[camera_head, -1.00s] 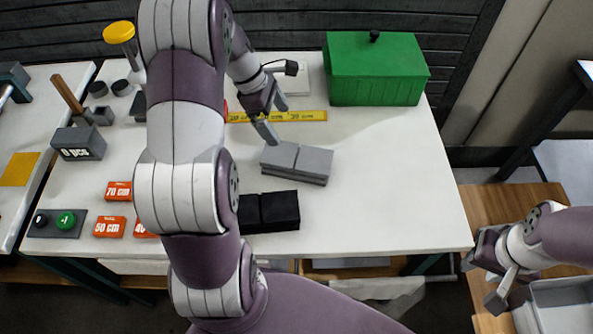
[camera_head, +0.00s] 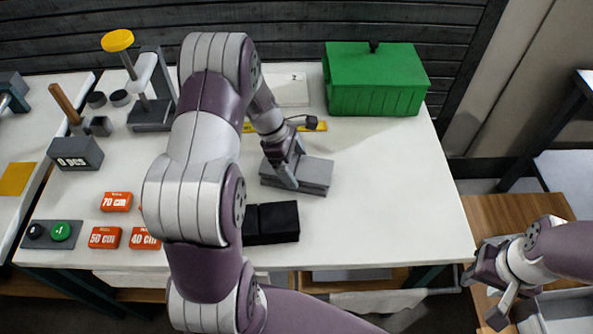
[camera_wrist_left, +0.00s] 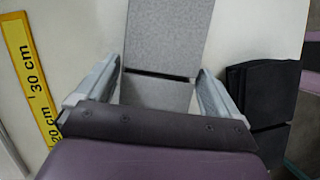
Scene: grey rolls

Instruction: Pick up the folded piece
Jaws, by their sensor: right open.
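The folded piece (camera_head: 315,176) is a grey flat block with a seam across it, lying on the white table in the head view. It also fills the upper middle of the left wrist view (camera_wrist_left: 167,40). My left gripper (camera_head: 285,174) is down at the piece's left part. In the left wrist view its two fingers (camera_wrist_left: 160,92) stand apart on either side of the grey piece, with narrow gaps showing beside it. The fingertips are partly hidden in the head view. My right gripper (camera_head: 484,297) is open and empty at the lower right, off the table.
A black folded piece (camera_head: 272,223) lies close in front of the grey one. A yellow ruler (camera_wrist_left: 33,80) is on the other side. A green box (camera_head: 376,82) stands at the back right. Orange length blocks (camera_head: 117,201) sit left. The table's right part is clear.

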